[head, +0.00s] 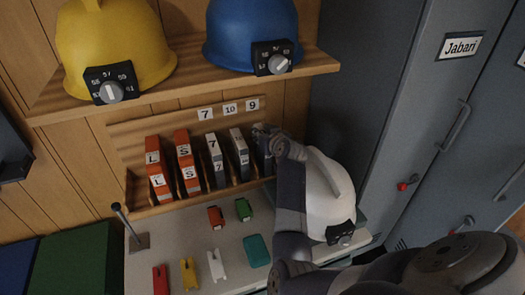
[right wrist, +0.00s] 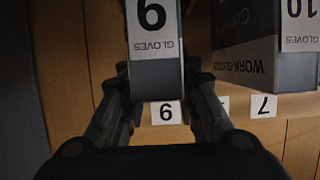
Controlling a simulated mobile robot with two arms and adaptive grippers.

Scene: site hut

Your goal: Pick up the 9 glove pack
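The 9 glove pack (right wrist: 155,75) is grey with a white label and fills the middle of the right wrist view, appearing upside down. In the head view it is the rightmost pack (head: 263,163) in the rack, partly hidden by my right gripper (head: 266,134). The right gripper's fingers (right wrist: 162,88) straddle the pack, one on each side. Whether the pads press on it or a small gap is left, I cannot tell. The pack still stands at its slot. My left gripper is not in view.
The 10 glove pack (head: 239,153) stands close to the left, then the 7 pack (head: 216,160) and orange S (head: 187,162) and L packs (head: 158,169). A white helmet (head: 329,195) is right of my arm. A shelf (head: 190,68) with yellow and blue helmets overhangs the rack.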

